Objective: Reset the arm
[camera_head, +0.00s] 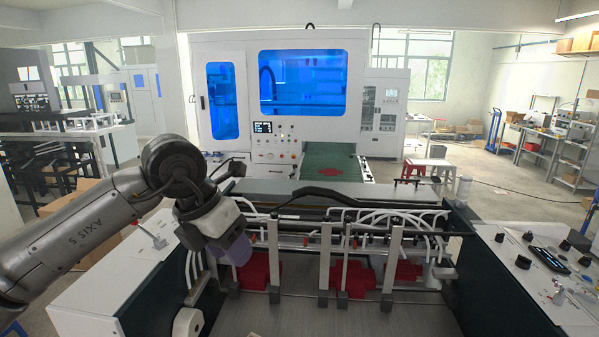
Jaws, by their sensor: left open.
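My left arm comes in from the left edge, and its dark wrist joint hangs over the left front of the box former. My left gripper (238,250) points down and to the right, with a lavender tip end. It is open, and nothing shows held in it. It is above the machine's bed, near the left red piece (259,273); I cannot tell whether they touch. My right gripper is not in view.
Upright grey posts (325,257), hoses and several red pieces (353,276) line the machine's front. A control panel (548,262) with knobs is at right. A white machine (330,125) with blue windows stands behind. The bed's front middle (330,318) is clear.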

